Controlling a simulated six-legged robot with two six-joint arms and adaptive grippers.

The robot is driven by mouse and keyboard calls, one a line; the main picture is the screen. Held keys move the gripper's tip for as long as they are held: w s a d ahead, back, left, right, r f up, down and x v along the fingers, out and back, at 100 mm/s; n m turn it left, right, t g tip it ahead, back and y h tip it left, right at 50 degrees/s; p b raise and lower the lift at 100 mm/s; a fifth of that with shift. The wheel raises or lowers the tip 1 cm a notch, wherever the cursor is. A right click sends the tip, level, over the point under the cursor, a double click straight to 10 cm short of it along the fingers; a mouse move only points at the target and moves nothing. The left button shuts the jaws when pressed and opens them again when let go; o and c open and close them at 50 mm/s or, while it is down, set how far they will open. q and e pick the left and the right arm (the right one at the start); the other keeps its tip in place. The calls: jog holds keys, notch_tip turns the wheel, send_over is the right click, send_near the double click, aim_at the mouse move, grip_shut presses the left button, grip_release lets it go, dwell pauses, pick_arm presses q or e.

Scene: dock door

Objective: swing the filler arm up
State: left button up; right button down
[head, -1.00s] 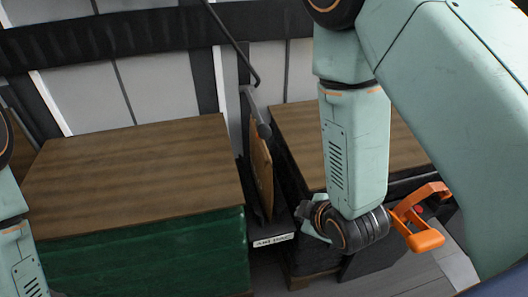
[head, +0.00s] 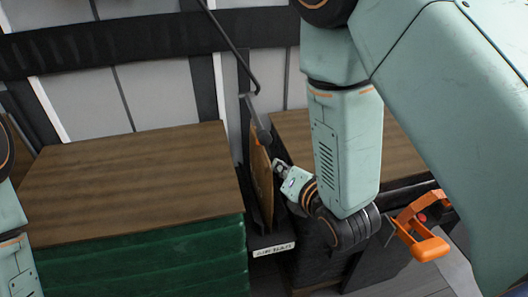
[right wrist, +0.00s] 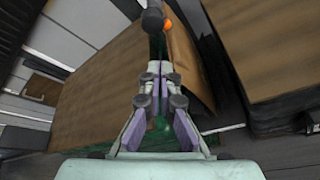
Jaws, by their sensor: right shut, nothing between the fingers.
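The filler arm (head: 232,42) shows in the head view as a thin dark bent rod coming down from the top edge, with a grey end piece (head: 263,133) hanging by a brown upright panel or bag (head: 261,180). My right gripper (head: 279,165) is just below and right of that end piece, close beside the brown panel; contact cannot be told. In the right wrist view the fingers (right wrist: 154,72) are together and empty, pointing at the dark round end of the filler arm (right wrist: 153,20). An orange spot (right wrist: 167,26) shows beside it. My left gripper is out of view.
A brown-topped load with green sides (head: 130,185) stands left of a narrow gap, another brown-topped load (head: 290,130) right of it. A white label (head: 273,249) sits low in the gap. An orange handle-like object (head: 430,248) is at lower right. Dock wall behind.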

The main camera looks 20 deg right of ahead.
aim_at(264, 161)
jog(key=shift+w+r+n, duration=0.1)
jog(key=shift+r+n, duration=0.1)
jog(key=shift+n, duration=0.8)
jog(key=b+x, duration=0.2)
jog(key=x, duration=0.8)
jog(key=shift+r, duration=0.1)
jog(key=shift+w+r, duration=0.1)
jog(key=shift+r, duration=0.05)
